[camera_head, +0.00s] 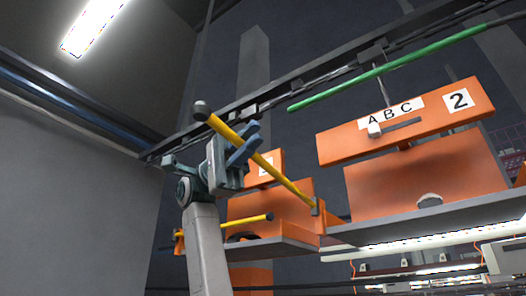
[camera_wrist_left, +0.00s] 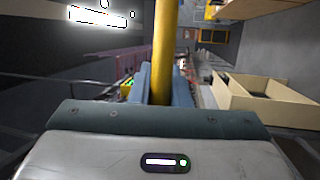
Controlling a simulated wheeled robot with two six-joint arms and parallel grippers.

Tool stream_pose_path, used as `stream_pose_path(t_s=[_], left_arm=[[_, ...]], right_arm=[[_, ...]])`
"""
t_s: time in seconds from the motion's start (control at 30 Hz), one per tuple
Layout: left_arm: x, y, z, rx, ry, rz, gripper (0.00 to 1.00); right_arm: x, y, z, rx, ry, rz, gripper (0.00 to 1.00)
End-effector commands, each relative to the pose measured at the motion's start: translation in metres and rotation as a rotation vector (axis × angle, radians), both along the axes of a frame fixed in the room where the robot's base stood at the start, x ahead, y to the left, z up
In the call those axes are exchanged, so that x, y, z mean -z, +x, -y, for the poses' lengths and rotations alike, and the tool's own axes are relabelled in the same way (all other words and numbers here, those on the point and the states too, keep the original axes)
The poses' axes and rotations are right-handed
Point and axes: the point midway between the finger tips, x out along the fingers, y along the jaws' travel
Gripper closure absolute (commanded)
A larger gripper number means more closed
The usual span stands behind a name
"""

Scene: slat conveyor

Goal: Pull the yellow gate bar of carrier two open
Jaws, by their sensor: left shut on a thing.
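The orange carrier two (camera_head: 425,178) hangs at the right in the head view, with a "2" label and a plate marked A B C. Its yellow gate bar (camera_head: 287,182) slants up and left from the carrier's front left corner to a dark round knob (camera_head: 201,110). My left gripper (camera_head: 243,149) is shut around the bar, between its middle and the knob. In the left wrist view the yellow bar (camera_wrist_left: 165,45) runs upright between the blue fingers of my left gripper (camera_wrist_left: 162,88). My right gripper is in neither view.
Another orange carrier (camera_head: 258,210) with its own yellow bar (camera_head: 240,223) hangs behind my left arm. A dark overhead rail (camera_head: 300,75) and a green bar (camera_head: 390,65) run above. A tan open box (camera_wrist_left: 265,100) shows at the right in the wrist view.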

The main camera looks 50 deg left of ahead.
Motion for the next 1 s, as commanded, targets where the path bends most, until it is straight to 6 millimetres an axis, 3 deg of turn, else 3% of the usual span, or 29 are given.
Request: stream_pose_path(t_s=[0.37,0.4,0.5,0.8,1.0], left_arm=[[0.0,0.0,-0.001,0.004,-0.001,0.0,1.0],[0.0,0.0,-0.001,0.003,-0.001,0.0,0.78],[0.0,0.0,-0.001,0.003,-0.001,0.0,0.62],[0.0,0.0,-0.003,0.003,-0.001,0.0,0.62],[0.006,0.003,-0.029,0.001,-0.003,-0.003,0.62]], right_arm=[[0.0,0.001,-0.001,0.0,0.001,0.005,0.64],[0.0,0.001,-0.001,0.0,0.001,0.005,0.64],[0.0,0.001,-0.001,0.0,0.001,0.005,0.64],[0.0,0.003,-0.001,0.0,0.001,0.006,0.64],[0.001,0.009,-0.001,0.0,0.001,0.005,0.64]])
